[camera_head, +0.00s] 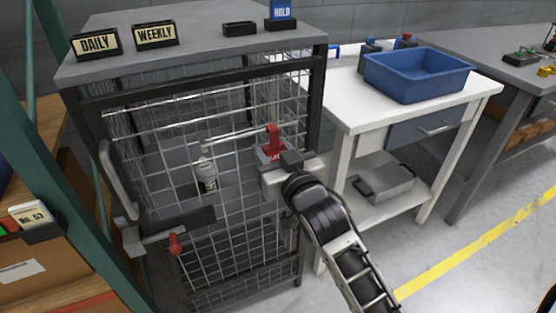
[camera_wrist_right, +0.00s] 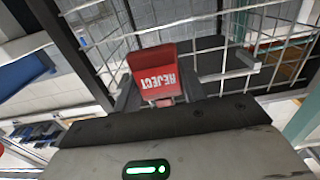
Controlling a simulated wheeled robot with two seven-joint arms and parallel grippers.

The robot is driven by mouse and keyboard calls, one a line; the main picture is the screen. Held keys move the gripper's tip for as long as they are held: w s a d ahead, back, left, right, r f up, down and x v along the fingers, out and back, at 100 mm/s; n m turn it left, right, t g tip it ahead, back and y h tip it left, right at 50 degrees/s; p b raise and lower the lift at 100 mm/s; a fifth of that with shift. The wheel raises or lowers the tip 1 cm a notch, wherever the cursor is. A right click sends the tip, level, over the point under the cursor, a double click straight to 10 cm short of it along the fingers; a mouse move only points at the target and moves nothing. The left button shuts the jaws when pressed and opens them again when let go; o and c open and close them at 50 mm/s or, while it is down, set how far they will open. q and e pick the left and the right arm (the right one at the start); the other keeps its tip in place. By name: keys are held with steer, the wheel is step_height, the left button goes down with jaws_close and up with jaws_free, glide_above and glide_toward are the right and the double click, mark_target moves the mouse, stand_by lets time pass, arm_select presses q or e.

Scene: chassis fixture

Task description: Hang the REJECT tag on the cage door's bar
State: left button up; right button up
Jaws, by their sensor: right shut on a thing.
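The red REJECT tag (camera_head: 272,146) is held in my right gripper (camera_head: 280,163) in front of the mesh cage door. In the right wrist view the tag (camera_wrist_right: 155,75) sits between the two dark fingers (camera_wrist_right: 160,97), its white lettering facing the camera. The door's pale horizontal bar (camera_head: 232,134) stands out from the mesh, and its right end meets the tag's red upper part in the head view. It also shows right of the tag in the wrist view (camera_wrist_right: 228,75). I cannot tell whether the tag's hook is over the bar or just beside it. My left gripper is out of view.
The cage top (camera_head: 195,48) bears DAILY (camera_head: 96,44) and WEEKLY (camera_head: 156,34) signs and a blue HOLD tag (camera_head: 282,10). A white bottle-like item (camera_head: 205,175) is inside the cage. A white bench (camera_head: 345,92) with a blue bin (camera_head: 418,76) stands at right.

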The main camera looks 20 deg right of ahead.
steer(key=shift+w+b, duration=0.3)
steer(key=shift+w, duration=0.45)
steer(key=shift+w+b, duration=0.4)
steer(key=shift+w, duration=0.5)
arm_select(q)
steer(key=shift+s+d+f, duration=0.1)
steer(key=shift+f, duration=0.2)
arm_select(e)
steer(key=shift+f, duration=0.5)
steer(key=o, duration=0.9)
steer(key=shift+s, duration=0.15)
